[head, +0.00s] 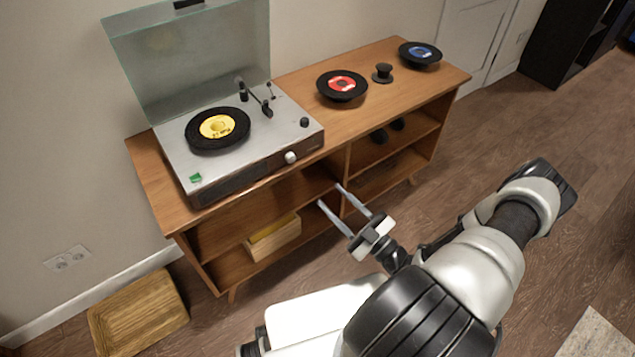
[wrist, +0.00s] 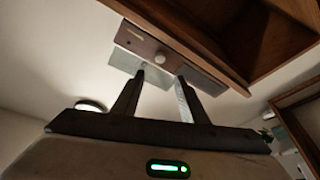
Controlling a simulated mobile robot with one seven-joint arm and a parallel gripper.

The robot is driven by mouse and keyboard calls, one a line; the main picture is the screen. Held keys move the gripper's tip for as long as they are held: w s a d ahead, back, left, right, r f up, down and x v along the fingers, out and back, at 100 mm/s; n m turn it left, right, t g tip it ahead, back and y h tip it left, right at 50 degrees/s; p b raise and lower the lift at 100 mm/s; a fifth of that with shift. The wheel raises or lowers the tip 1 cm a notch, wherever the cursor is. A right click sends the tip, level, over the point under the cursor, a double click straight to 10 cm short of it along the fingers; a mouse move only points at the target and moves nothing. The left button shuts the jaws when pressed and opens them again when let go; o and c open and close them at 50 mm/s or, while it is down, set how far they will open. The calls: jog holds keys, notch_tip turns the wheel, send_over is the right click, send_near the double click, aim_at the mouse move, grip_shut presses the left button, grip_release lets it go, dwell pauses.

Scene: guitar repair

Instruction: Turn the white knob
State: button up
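The white knob (head: 291,157) is a small round knob on the front face of the record player (head: 235,140), toward its right end. In the wrist view the knob (wrist: 160,57) shows beyond the fingertips, on the brown front panel. My gripper (head: 329,195) is in front of the wooden cabinet, below and to the right of the knob, apart from it. Its two fingers are spread with nothing between them. In the wrist view the fingers (wrist: 161,72) point up toward the record player's front.
The record player stands on a wooden cabinet (head: 365,108) with its clear lid (head: 190,55) raised. A red-label record (head: 342,85) and a blue-label record (head: 420,53) lie to the right. A wooden box (head: 138,312) is on the floor at left. Open floor lies right of the cabinet.

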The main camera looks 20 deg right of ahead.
jog(key=shift+v, duration=2.2)
